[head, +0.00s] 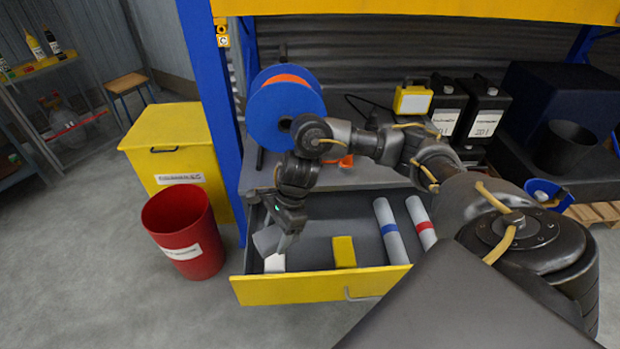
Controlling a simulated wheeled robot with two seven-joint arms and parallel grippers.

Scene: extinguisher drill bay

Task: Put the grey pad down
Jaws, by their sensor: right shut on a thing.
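The grey pad (266,240) is a small grey piece at the fingers of my right gripper (283,235). My right gripper points down over the left part of an open drawer with a yellow front (315,289), and it is shut on the pad. The pad is partly hidden by the fingers. A small white item (274,263) shows just below the pad in the drawer; I cannot tell whether they touch. My left gripper is not in view.
The drawer also holds a yellow block (344,251), a roll with a blue band (389,230) and a roll with a red band (421,222). A red bin (184,234) and a yellow box (172,150) stand left; a blue reel (270,115) stands behind.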

